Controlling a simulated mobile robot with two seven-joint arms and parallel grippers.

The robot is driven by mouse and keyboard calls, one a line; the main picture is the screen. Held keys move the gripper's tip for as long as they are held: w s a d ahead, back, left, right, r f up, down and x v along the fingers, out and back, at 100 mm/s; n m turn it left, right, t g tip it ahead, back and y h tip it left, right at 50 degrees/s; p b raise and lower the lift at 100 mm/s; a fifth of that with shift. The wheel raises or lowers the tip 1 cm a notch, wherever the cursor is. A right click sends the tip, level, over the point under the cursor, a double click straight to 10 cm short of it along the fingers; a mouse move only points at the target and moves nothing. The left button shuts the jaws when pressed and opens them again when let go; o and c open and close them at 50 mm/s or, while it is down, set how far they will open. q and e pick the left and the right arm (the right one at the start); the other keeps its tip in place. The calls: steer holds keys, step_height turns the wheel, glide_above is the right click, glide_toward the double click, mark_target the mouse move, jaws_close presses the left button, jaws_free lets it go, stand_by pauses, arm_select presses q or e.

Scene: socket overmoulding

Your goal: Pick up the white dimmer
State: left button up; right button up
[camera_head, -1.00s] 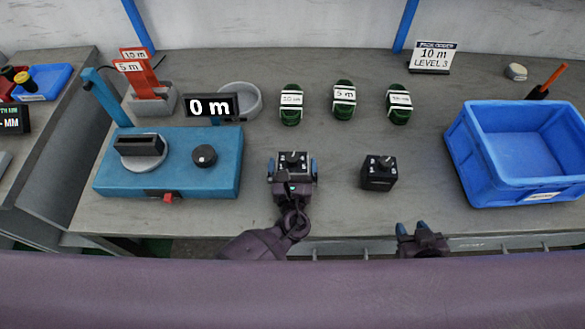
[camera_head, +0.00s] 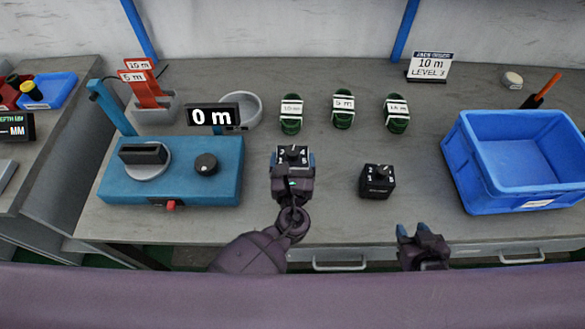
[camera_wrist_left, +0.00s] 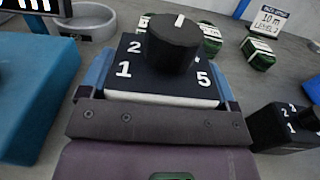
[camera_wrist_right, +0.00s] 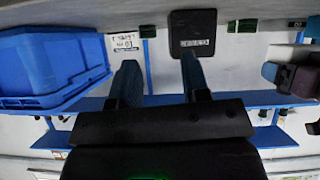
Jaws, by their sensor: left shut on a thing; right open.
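The white dimmer (camera_head: 293,157) has a dark numbered top face and a black knob; its white side (camera_wrist_left: 165,99) shows in the left wrist view. My left gripper (camera_head: 292,163) is shut on it, with one blue finger on each side. The dimmer looks upright; the head view does not clearly show the gap below it. A second, black dimmer (camera_head: 377,181) stands on the table to the right and also shows in the left wrist view (camera_wrist_left: 288,127). My right gripper (camera_head: 418,232) is open and empty near the table's front edge.
A blue machine (camera_head: 222,175) stands on the left, with a grey bowl (camera_head: 254,111) behind it. Several green coils (camera_head: 343,118) lie at the back. A blue crate (camera_head: 463,173) is on the right. Bare table surrounds the black dimmer.

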mark_target(293, 149)
arm_select(q)
step_height(293, 149, up, 8)
steer(key=shift+f+p, duration=0.25)
steer(key=shift+p, duration=0.65)
step_height(293, 149, up, 4)
steer(key=shift+r+p, duration=0.2)
steer(key=shift+p, duration=0.45)
steer(key=shift+r, duration=0.85)
arm_select(e)
steer(key=shift+s+d+r+g, duration=0.15)
steer(key=shift+s+r+g, duration=0.15)
steer(key=shift+s+r, duration=0.65)
steer(key=shift+w+r, duration=0.1)
steer(key=shift+w, duration=0.05)
arm_select(q)
steer(key=o, duration=0.4)
steer(key=c, duration=0.4)
steer(key=shift+o, duration=0.2)
